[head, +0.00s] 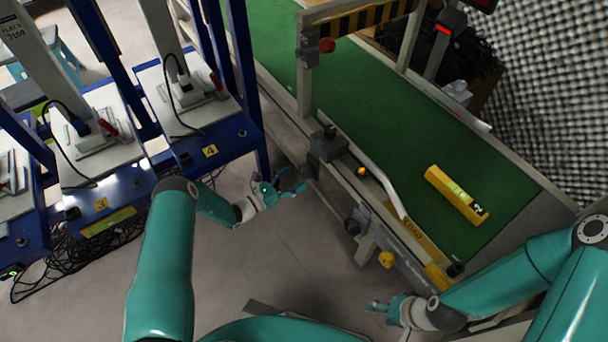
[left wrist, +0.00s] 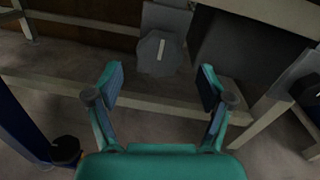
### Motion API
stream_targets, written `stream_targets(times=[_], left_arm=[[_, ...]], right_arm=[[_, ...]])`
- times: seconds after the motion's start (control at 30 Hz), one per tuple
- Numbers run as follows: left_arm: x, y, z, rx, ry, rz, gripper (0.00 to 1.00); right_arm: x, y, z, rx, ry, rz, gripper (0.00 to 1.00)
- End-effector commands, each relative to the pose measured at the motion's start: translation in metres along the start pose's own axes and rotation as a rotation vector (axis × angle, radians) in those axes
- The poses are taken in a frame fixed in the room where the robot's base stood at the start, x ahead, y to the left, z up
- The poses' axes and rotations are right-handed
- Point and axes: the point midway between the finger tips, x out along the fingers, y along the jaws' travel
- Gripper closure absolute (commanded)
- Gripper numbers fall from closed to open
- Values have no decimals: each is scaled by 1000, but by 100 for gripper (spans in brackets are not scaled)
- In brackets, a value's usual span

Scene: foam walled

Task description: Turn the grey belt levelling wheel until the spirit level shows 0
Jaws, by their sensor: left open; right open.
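The grey wheel (left wrist: 158,52), a faceted knob with a pale mark on its face, shows in the left wrist view just beyond my left gripper (left wrist: 160,82). It lies between the line of the two fingers, apart from them. In the head view my left gripper (head: 294,186) is open and empty beside the conveyor's near side frame; I cannot clearly make out the wheel there. The yellow spirit level (head: 447,187) lies on the green belt (head: 400,120); its reading is too small to tell. My right gripper (head: 376,307) is open and empty, low at the front.
A yellow knob (head: 386,260) and dark fittings stick out from the conveyor's side. A red button (head: 326,45) sits on the belt's frame post. Blue-framed stations (head: 205,150) with cables stand at the left. The floor between is mostly clear.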

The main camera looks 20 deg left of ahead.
Motion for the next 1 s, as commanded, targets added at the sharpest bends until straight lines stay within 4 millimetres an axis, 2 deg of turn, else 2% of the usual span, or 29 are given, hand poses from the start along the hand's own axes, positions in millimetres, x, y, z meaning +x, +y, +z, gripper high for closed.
stream_targets(times=[0.1,0.3,0.67,1.0], left_arm=[[21,-1,-2,1,-2,-3,20],[41,0,-1,1,-1,0,20],[45,0,0,0,0,1,20],[44,0,0,0,0,1,77]], right_arm=[[8,3,0,0,0,0,46],[12,4,0,0,0,0,46],[12,4,0,0,0,0,46],[12,4,0,0,0,0,46]])
